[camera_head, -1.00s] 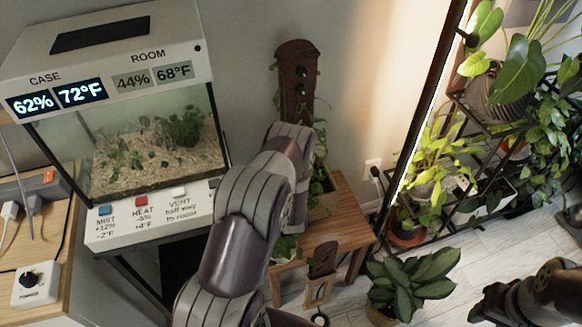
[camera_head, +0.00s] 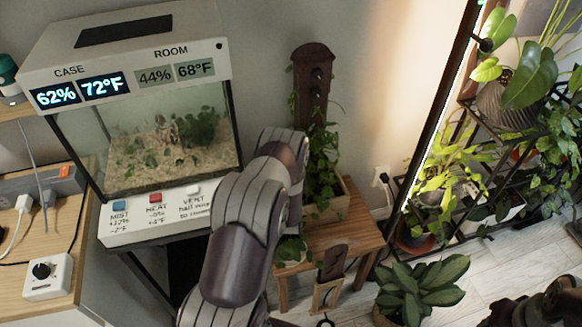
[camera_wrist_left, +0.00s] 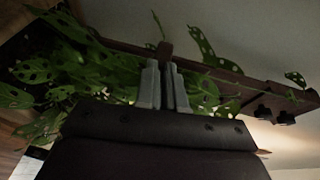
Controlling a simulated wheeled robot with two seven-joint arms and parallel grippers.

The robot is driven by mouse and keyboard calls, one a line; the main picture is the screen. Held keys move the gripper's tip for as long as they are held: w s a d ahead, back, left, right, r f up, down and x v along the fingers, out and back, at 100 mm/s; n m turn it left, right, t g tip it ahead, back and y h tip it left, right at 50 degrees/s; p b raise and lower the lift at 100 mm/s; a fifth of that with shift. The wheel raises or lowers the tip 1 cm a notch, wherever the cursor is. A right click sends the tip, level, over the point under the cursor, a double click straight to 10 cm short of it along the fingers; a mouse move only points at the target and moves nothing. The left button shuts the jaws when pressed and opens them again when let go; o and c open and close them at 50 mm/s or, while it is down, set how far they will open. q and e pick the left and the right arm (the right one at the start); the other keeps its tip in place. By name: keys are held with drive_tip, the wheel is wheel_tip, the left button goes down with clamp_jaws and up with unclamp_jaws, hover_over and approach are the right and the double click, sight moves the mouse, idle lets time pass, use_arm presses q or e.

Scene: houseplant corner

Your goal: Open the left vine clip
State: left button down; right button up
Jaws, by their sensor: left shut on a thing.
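In the head view, a tall dark wooden board (camera_head: 312,75) with small dark knobs (camera_head: 317,74) stands behind a potted vine (camera_head: 322,160) in a wooden planter (camera_head: 330,207). My left arm hides the left gripper there. In the left wrist view, my left gripper (camera_wrist_left: 166,72) is shut on a small brown piece (camera_wrist_left: 165,48) at the board (camera_wrist_left: 215,72), which appears to be the left vine clip. Its far side is hidden. Vine leaves (camera_wrist_left: 70,65) with holes surround the fingers. My right arm shows at the head view's lower right corner; its gripper (camera_head: 502,312) is dark and unclear.
A glass case (camera_head: 150,140) with a label panel stands left of my arm. The planter stands on a wooden stool (camera_head: 335,240). A leafy potted plant (camera_head: 420,290) stands on the floor, and a plant rack (camera_head: 460,200) is at right.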

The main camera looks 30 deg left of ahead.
use_arm(q)
drive_tip(key=shift+a+r, duration=0.2)
drive_tip(key=shift+r, duration=0.05)
drive_tip(key=c, duration=1.6)
unclamp_jaws()
drive_tip(key=shift+w, duration=0.1)
drive_tip(key=o, duration=0.5)
drive_tip(key=shift+a+f, duration=0.1)
drive_tip(key=shift+o, duration=0.7)
drive_tip(key=shift+f, duration=0.15)
